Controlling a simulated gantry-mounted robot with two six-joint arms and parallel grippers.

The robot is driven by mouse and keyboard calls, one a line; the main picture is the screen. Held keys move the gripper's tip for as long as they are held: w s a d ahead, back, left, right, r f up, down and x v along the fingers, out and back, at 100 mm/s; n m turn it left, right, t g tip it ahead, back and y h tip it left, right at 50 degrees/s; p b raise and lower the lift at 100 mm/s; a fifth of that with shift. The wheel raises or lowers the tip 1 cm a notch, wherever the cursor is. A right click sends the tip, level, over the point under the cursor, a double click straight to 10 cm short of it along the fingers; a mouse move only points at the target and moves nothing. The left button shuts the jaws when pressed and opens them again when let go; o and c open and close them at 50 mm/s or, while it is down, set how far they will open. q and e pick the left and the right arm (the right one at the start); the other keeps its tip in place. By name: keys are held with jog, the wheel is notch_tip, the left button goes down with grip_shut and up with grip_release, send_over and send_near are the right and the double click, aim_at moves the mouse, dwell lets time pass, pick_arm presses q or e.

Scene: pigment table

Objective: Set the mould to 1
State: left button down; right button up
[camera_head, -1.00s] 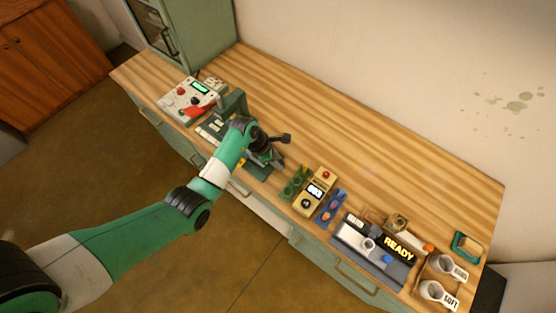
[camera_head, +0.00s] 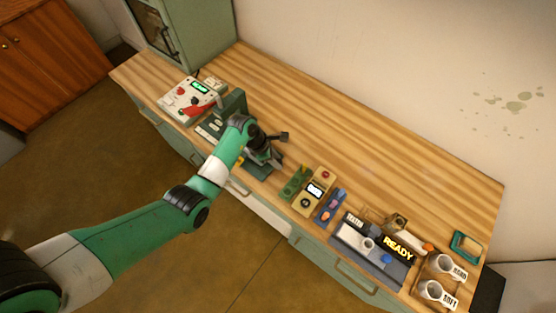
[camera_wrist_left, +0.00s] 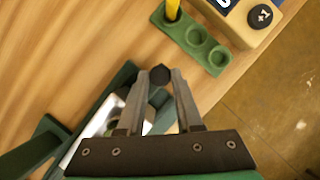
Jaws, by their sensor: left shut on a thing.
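My left gripper (camera_head: 262,152) is over a dark green fixture (camera_head: 256,171) at the front edge of the table, left of the middle. In the left wrist view its fingers (camera_wrist_left: 159,88) are shut on a small black faceted knob (camera_wrist_left: 160,75) at their tips. Below the fingers, a green frame with a pale metallic part (camera_wrist_left: 104,117) shows in part. The arm and gripper hide much of the fixture in the head view, and I cannot read any setting on it. My right gripper is not in view.
Right of the fixture stand a green holder (camera_head: 295,183) with round wells and a yellow box (camera_head: 314,190) with a display. Farther right are a blue tray (camera_head: 330,206), a READY sign (camera_head: 398,248) and labelled cups. A white control panel (camera_head: 190,99) is left. The table's back is clear.

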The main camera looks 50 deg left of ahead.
pick_arm(q)
jog(key=a, duration=0.3)
jog(key=s+a, duration=0.1)
jog(key=a, duration=0.3)
jog(key=shift+s+a, duration=0.2)
jog(key=shift+a, duration=0.05)
jog(key=c, duration=0.6)
grip_release()
jog(key=p+v, duration=0.3)
jog(key=v, duration=0.8)
jog(key=shift+r+p, duration=0.3)
